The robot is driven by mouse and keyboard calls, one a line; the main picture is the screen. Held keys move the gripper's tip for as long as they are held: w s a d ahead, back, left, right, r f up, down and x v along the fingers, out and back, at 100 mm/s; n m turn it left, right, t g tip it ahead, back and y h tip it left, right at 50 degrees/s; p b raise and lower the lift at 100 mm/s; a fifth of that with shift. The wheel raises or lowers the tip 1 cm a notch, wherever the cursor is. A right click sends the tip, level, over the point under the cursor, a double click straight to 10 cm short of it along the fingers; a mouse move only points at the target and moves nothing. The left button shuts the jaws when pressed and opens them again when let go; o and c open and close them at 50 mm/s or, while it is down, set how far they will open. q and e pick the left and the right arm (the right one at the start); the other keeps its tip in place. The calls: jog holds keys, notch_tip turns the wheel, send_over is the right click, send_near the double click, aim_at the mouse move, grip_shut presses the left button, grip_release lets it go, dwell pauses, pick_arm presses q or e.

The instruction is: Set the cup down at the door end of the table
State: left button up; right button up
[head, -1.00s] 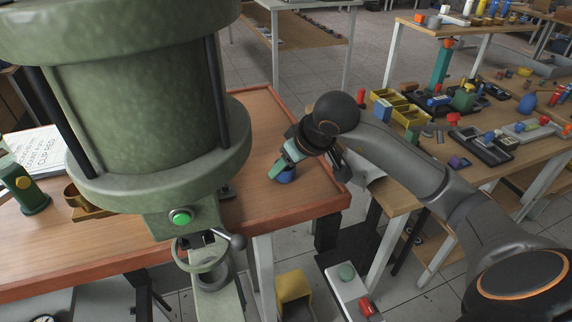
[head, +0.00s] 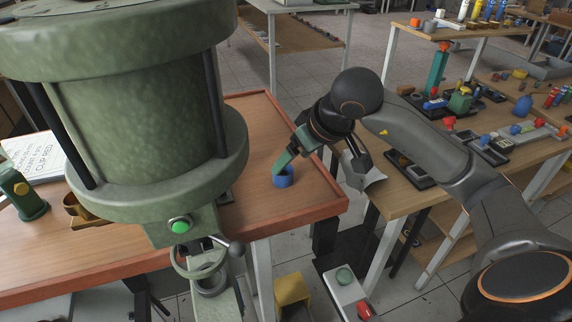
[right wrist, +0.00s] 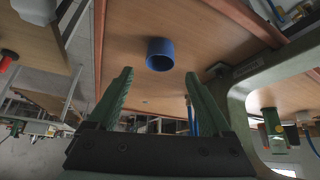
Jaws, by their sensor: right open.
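The blue cup (head: 284,181) stands on the wooden table (head: 262,114), near its right end and inside the raised red-brown edge. It also shows in the right wrist view (right wrist: 160,55), just beyond the fingertips, with its dark opening toward the camera. My right gripper (head: 282,164) comes in from the right, and one green finger overlaps the cup's top in the head view. In the right wrist view its two green fingers (right wrist: 158,74) are spread wide with nothing between them. My left gripper is not in view.
A large green press (head: 140,110) with a green button hides much of the table's middle. A white sign and a brass part (head: 78,207) are at left. A second bench (head: 400,205) with trays and small parts stands at right, across a gap.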

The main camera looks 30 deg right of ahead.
jog(key=shift+v, duration=2.8)
